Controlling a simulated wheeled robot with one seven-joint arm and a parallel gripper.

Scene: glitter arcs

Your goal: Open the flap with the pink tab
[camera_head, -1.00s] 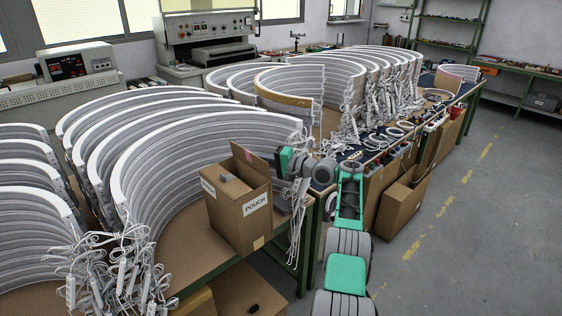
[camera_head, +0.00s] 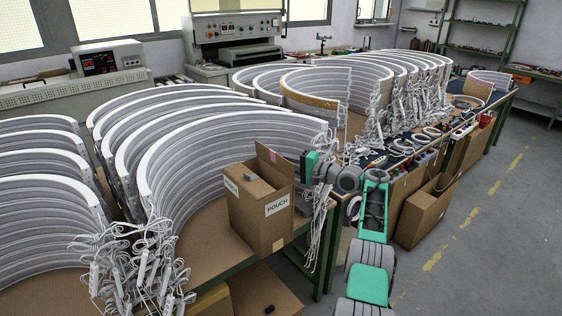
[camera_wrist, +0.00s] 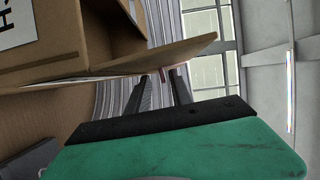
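The cardboard box (camera_head: 262,222) with the POUCH label stands on the near bench. Its flap (camera_head: 282,171) stands raised at the right rear, with a small pink tab (camera_head: 272,155) near its upper edge. In the wrist view the box (camera_wrist: 62,45) fills the upper left and the flap (camera_wrist: 185,52) appears nearly edge-on. My gripper (camera_wrist: 160,78) is open there, its two dark fingers apart close to the flap. A small pinkish patch shows near the fingertips; contact cannot be told. In the head view my green gripper body is just right of the flap, fingers not clear.
Tall stacks of curved white strips (camera_head: 200,150) with dangling cables (camera_head: 138,265) stand left of and behind the box. A grey object (camera_head: 249,176) lies at the box's top. Another open carton (camera_head: 425,212) stands right of my arm. Grey floor is free at the right.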

